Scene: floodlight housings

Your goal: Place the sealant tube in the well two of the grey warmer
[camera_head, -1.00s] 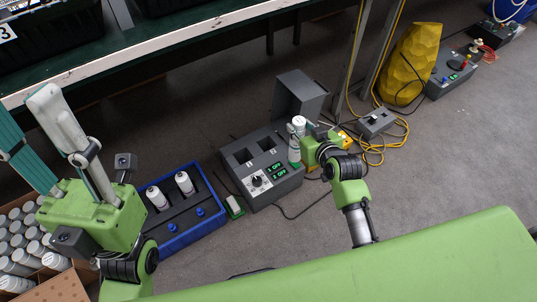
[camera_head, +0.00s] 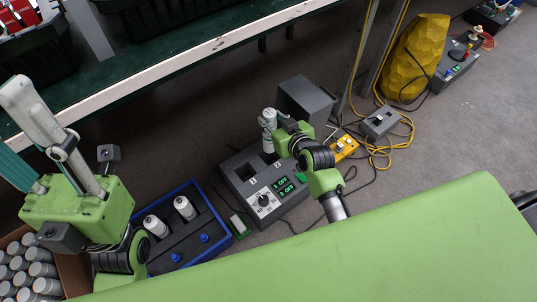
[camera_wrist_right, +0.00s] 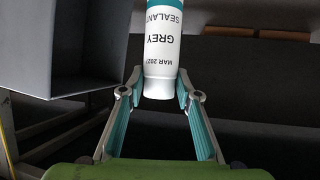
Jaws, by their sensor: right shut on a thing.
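The grey warmer (camera_head: 240,198) stands on the floor in the middle of the head view, with two square wells on top and a display reading OFF for both. My right gripper (camera_head: 270,132) is shut on the white sealant tube (camera_head: 268,119). It holds the tube upright above the warmer's far well, marked 2; the tube's lower end looks clear of the opening. In the right wrist view the tube (camera_wrist_right: 160,50) sits between the teal-padded fingers (camera_wrist_right: 160,92), its label reading GREY SEALANT. My left gripper (camera_head: 16,135) is at the left, open, one finger partly cut off.
A blue tray (camera_head: 215,232) with two white tubes stands left of the warmer. A grey box (camera_head: 310,100) stands just behind it. A carton of grey-capped tubes (camera_head: 68,262) is at lower left. A yellow box (camera_head: 344,146) and cables lie to the right.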

